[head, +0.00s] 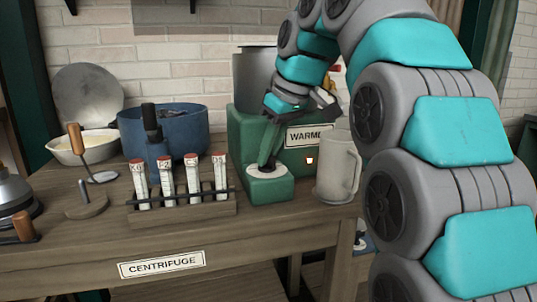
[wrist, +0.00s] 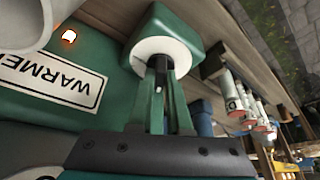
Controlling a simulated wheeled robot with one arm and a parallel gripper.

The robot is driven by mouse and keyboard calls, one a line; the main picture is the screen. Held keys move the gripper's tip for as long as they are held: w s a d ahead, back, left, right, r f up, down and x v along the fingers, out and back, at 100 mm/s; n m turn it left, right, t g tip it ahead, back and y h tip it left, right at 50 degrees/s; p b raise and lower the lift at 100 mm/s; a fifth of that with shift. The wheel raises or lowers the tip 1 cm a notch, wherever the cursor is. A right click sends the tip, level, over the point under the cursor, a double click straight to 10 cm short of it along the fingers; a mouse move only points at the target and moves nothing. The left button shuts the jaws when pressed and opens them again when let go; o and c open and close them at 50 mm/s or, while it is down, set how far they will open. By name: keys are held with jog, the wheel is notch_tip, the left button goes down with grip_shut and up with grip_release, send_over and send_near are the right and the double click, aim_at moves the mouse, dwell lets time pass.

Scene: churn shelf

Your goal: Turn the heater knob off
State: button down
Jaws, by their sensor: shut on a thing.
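The green heater (head: 245,130) carries a "WARMER" label, partly covered in the head view. Its low front block has a round white dial (wrist: 180,50) on top, which also shows in the head view (head: 257,170). A dark knob (wrist: 159,64) stands on the dial. My gripper (wrist: 160,72) is shut on the knob, with its green fingers on either side. In the head view my gripper (head: 268,160) reaches down to the dial and hides the knob. A small orange light (head: 309,160) glows on the heater front, and it shows in the wrist view (wrist: 68,37).
A pale mug (head: 338,170) stands close right of the dial block. A wooden rack (head: 180,208) of red-capped tubes stands close left. A blue tub (head: 190,125) is behind the rack. The table's front edge is just below.

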jog(key=shift+n+g+p, duration=0.4)
jog(key=shift+n+p, duration=0.2)
jog(key=shift+n, duration=0.6)
jog(key=shift+y, duration=0.3)
jog(key=c, duration=0.9)
grip_release()
jog(key=shift+o, duration=0.2)
